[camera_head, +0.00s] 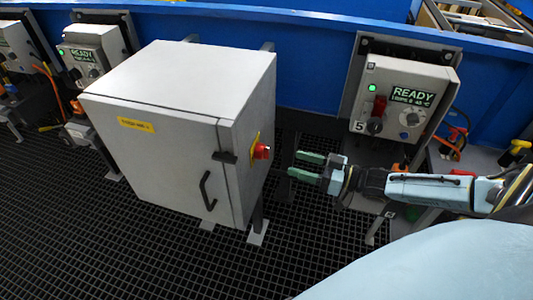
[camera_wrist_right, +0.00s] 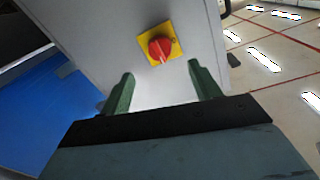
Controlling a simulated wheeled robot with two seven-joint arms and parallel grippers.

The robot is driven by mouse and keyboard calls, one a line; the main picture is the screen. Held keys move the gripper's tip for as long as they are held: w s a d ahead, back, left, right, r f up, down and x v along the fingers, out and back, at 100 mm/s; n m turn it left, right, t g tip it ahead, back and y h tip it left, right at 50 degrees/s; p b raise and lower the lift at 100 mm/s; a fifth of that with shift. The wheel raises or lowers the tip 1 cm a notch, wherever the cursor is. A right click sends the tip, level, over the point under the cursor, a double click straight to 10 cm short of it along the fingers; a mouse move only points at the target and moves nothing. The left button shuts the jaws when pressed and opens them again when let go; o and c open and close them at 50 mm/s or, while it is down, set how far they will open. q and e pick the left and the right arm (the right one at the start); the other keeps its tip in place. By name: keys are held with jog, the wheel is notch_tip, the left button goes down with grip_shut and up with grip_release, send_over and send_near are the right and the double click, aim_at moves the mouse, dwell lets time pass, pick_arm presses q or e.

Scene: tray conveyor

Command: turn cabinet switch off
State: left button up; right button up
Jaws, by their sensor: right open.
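The grey cabinet (camera_head: 150,165) stands on the dark grating floor, left of centre in the head view. Its red switch knob (camera_head: 261,151) on a yellow plate sits on the cabinet's right side face. In the right wrist view the red knob (camera_wrist_right: 159,47) and its yellow plate (camera_wrist_right: 174,41) show beyond the fingers, roughly between them. My right gripper (camera_head: 303,165) is open and empty, to the right of the knob and pointing at it, with a gap between. Its green fingertips also show in the wrist view (camera_wrist_right: 160,85). My left gripper is not in view.
A control box (camera_head: 402,96) with a lit READY display is mounted at the blue wall behind my right arm. Similar boxes (camera_head: 88,55) stand at the left. A black door handle (camera_head: 206,190) sticks out from the cabinet front. Grating in front is clear.

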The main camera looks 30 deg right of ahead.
aim_at(268, 154)
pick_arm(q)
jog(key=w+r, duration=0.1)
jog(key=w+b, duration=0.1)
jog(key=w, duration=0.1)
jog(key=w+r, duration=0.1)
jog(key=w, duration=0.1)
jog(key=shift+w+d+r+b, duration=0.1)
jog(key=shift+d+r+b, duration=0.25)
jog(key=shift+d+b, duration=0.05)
pick_arm(e)
jog(key=x, duration=1)
jog(key=shift+d, duration=0.1)
jog(key=c, duration=1)
jog(key=shift+o, duration=0.2)
